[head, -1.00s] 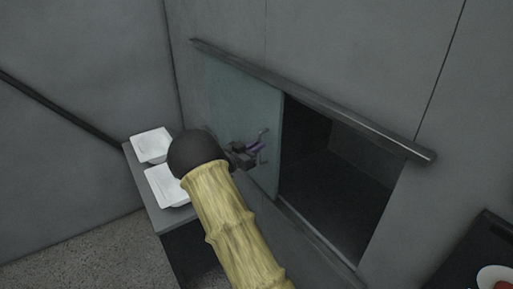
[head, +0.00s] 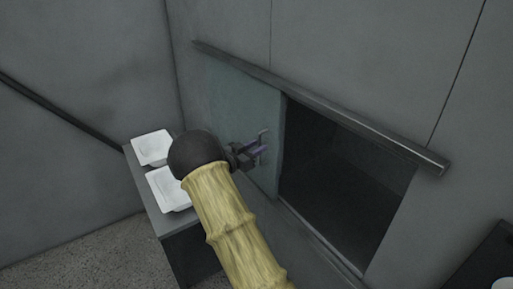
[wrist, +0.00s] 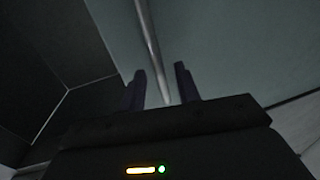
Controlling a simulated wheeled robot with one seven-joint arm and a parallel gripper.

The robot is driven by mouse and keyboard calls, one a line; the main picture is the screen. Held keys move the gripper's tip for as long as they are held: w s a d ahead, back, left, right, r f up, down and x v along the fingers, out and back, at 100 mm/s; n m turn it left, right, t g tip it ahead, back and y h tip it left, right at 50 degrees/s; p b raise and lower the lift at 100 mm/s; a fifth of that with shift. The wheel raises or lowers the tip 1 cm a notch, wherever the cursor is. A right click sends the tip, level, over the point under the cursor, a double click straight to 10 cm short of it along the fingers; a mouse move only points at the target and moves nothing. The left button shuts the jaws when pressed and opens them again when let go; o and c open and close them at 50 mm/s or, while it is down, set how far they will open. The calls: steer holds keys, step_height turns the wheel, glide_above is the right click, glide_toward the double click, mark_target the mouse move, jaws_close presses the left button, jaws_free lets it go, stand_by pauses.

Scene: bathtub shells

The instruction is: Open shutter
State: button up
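The shutter (head: 236,110) is a smooth grey-green sliding panel under a metal rail (head: 330,112). It stands at the left, with a dark opening (head: 345,190) uncovered to its right. My gripper (head: 264,145) is in front of the panel near its right edge. In the wrist view my gripper (wrist: 161,82) has its two dark fingers apart, and a slim metal bar (wrist: 149,40), perhaps the shutter's handle, runs down between them in the picture. I cannot tell whether the fingers touch it.
Two white square dishes (head: 153,147) sit on a narrow grey counter (head: 148,187) at the left, close to my arm. A dark surface (head: 490,262) with part of a white dish is at the lower right. Grey walls surround the opening.

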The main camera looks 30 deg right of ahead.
steer(key=shift+s, duration=0.1)
steer(key=b+v, duration=0.4)
steer(key=v, duration=1.3)
steer(key=shift+a, duration=0.2)
steer(key=s+a+f+n+t+y, duration=0.2)
steer(key=a+n+t+y, duration=0.3)
steer(key=n+y, duration=0.75)
steer(key=s+f+n+g+y, duration=0.1)
steer(key=s+g, duration=0.3)
steer(key=s, duration=0.7)
steer(key=s+f+n+g+y, duration=0.1)
steer(key=s+f+g+y, duration=0.2)
steer(key=s, duration=0.8)
steer(key=shift+s+f+g+y+p, duration=0.35)
steer(key=shift+f+g, duration=0.15)
steer(key=shift+f, duration=0.05)
